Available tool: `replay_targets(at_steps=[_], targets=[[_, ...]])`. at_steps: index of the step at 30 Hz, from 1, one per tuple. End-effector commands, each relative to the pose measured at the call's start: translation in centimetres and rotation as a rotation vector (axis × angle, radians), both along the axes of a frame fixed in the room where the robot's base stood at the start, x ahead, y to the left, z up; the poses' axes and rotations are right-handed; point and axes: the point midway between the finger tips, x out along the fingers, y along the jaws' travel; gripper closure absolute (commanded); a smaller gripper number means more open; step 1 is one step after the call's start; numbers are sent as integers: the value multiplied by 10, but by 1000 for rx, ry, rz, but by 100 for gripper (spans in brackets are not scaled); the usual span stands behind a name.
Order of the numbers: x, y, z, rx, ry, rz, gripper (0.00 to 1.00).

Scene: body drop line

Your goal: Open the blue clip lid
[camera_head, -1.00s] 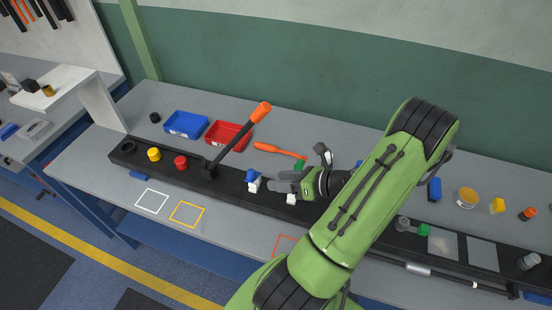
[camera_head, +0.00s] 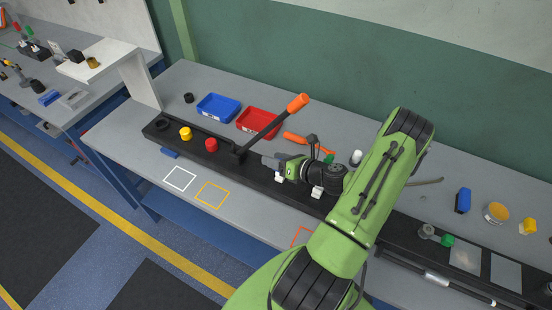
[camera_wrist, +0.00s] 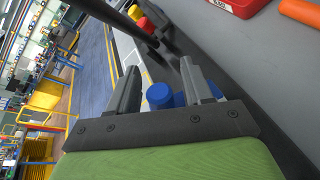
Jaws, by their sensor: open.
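The blue clip lid shows in the wrist view as a rounded blue cap (camera_wrist: 159,96), between my two fingers and toward their base end; more blue shows behind the right finger. In the head view my gripper covers the blue lid, and only a small white base (camera_head: 279,178) shows below it. My gripper (camera_head: 268,159) is open, low over the black rail and pointing left toward the lever; its fingertips also show in the wrist view (camera_wrist: 158,74). I cannot tell whether either finger touches the lid.
An orange-handled lever (camera_head: 272,127) stands just left of my fingers. Red (camera_head: 211,145) and yellow (camera_head: 185,133) knobs sit farther left on the black rail (camera_head: 225,160). Blue (camera_head: 218,107) and red (camera_head: 258,122) trays lie behind. The table front with marked squares is clear.

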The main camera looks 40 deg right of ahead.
Motion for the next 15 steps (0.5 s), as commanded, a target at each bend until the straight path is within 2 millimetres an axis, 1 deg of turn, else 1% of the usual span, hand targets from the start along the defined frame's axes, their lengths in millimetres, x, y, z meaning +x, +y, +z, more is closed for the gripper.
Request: replay_targets(at_steps=[6, 11, 15], targets=[[1, 0, 0, -1, 0, 0, 50], [0, 0, 0, -1, 1, 1, 75], [0, 0, 0, -1, 1, 1, 96]])
